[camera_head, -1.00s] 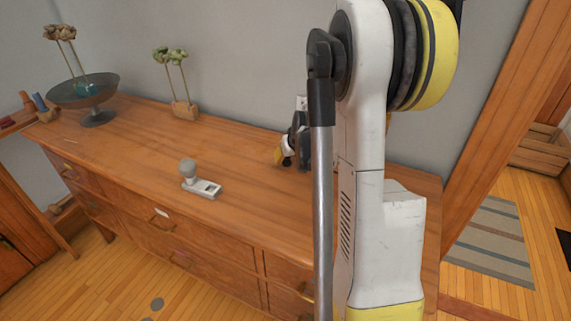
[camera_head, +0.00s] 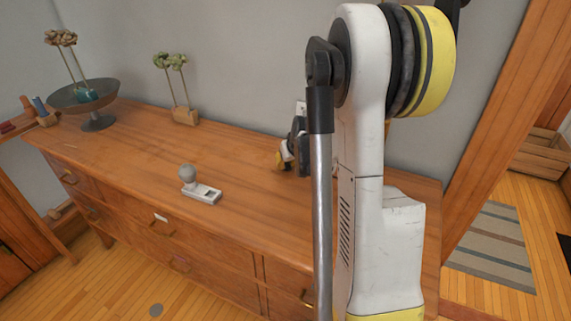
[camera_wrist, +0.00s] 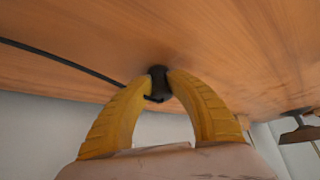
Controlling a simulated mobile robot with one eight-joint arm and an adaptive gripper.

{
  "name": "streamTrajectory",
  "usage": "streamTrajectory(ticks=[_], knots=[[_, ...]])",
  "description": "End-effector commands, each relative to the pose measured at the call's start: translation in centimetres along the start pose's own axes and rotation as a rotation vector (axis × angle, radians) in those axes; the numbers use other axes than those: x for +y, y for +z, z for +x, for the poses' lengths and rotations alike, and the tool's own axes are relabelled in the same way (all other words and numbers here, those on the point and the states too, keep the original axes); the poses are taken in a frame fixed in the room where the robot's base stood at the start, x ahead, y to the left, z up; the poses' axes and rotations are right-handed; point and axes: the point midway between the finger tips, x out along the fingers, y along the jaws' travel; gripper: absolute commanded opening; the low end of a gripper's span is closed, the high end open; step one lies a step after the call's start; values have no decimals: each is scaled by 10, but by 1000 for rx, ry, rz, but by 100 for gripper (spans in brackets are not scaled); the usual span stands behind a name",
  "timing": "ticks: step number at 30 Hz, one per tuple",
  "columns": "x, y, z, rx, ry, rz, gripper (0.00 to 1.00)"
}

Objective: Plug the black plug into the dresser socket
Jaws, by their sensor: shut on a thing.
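My gripper (camera_head: 281,160) is low over the back of the dresser top (camera_head: 130,145), near the wall and partly hidden by my arm. In the wrist view its yellow fingers (camera_wrist: 160,83) are shut on the black plug (camera_wrist: 157,80), which appears close to the wood. A black cable (camera_wrist: 62,60) runs off to the left in that view. A white block (camera_head: 207,194) with a grey-white bulb (camera_head: 187,172) lies on the dresser, left of and nearer than my gripper. It may be the socket. A small white fitting (camera_head: 300,107) on the wall is partly hidden behind my arm.
A dark footed bowl (camera_head: 84,95) stands at the dresser's far left. A wooden block with green flowers (camera_head: 184,115) stands at the back. The dresser top between these and my gripper is mostly clear. A striped rug (camera_head: 493,248) lies on the floor at right.

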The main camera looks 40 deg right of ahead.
Motion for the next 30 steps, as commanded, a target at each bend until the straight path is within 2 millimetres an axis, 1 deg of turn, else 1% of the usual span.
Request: streamTrajectory(ticks=[21,30], knots=[[0,-27,-39,0,0,0,0],[0,-27,-40,0,0,0,0]])
